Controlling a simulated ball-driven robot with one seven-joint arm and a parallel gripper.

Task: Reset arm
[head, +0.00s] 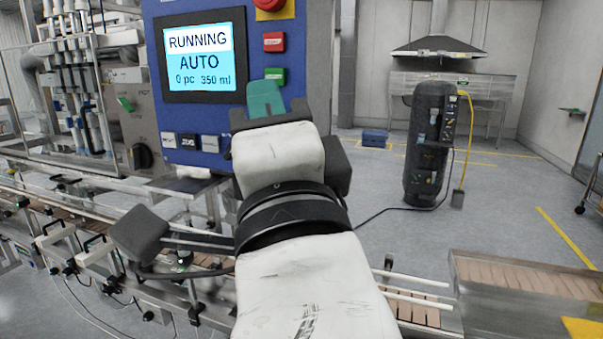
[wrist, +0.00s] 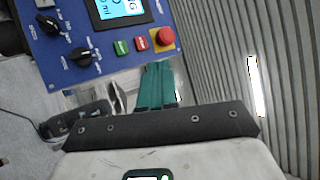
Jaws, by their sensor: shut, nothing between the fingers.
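My arm reaches up from the bottom of the head view to my gripper (head: 265,97), whose teal fingers are shut and empty. They overlap the lower right of the blue control panel (head: 212,115) in the picture, just below the green button (head: 275,75). I cannot tell whether they touch the panel. The screen (head: 201,56) reads "RUNNING", "AUTO", "0 pc 350 ml". A red button (head: 274,42) sits above the green one. In the wrist view my gripper (wrist: 157,70) points up toward the panel, below the red emergency stop button (wrist: 164,37).
A conveyor (head: 130,215) with metal rails runs along the left, behind my arm, and to the right (head: 410,308). Filler pipes (head: 75,75) stand at left. A dark cylindrical unit (head: 428,145) with a yellow cable stands on the floor at right.

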